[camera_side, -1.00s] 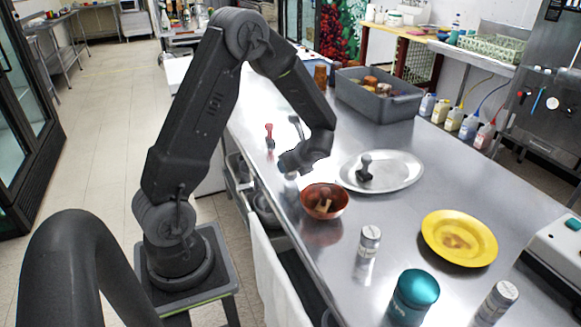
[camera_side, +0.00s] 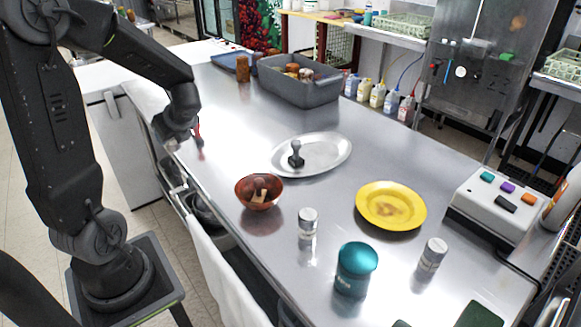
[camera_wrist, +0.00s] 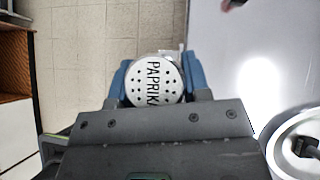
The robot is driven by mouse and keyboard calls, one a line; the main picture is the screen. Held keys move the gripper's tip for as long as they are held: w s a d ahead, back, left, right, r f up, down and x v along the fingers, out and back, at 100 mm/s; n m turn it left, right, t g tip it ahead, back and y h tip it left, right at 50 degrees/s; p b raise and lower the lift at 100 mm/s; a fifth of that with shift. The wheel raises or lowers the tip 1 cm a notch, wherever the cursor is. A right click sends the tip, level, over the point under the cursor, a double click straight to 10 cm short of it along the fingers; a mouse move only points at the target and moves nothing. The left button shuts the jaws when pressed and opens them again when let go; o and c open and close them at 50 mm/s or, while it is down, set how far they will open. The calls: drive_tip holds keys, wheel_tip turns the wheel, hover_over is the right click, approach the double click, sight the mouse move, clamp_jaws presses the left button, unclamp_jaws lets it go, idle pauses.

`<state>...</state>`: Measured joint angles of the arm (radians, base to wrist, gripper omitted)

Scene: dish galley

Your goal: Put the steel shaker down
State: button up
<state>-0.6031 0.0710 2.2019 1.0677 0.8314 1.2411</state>
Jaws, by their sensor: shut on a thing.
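In the wrist view my gripper (camera_wrist: 154,88) is shut on a steel shaker (camera_wrist: 153,82) with a white, perforated lid marked PAPRIKA. The blue fingers press on its two sides. Floor tiles show beyond it on the left and the counter's edge just to its right. In the side view my gripper (camera_side: 176,135) is over the counter's near left edge, and the held shaker is mostly hidden. Two similar shakers stand upright on the steel counter (camera_side: 235,125): one in the middle (camera_side: 308,222) and one at the right (camera_side: 433,253).
A small red-topped thing (camera_side: 197,132) is close to my gripper. A copper bowl (camera_side: 259,192), an oval tray (camera_side: 325,160) with a dark tamper, a yellow plate (camera_side: 391,206) and a teal jar (camera_side: 355,268) stand farther right. A grey bin (camera_side: 300,92) is behind. Bare counter lies between.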

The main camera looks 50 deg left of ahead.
drive_tip(key=w+d+m+t, duration=0.2)
drive_tip(key=w+d+m, duration=0.1)
drive_tip(key=w, duration=0.4)
drive_tip(key=w+d+m+t, duration=0.3)
drive_tip(key=w, duration=0.4)
drive_tip(key=m+t+h, duration=0.6)
drive_tip(key=m+h, duration=0.1)
drive_tip(key=m, duration=0.5)
hover_over(397, 218)
drive_tip(key=f, duration=0.6)
drive_tip(key=shift+a, duration=0.2)
drive_tip(key=shift+d+f, duration=0.1)
drive_tip(key=shift+d, duration=0.15)
drive_tip(key=shift+f, duration=2)
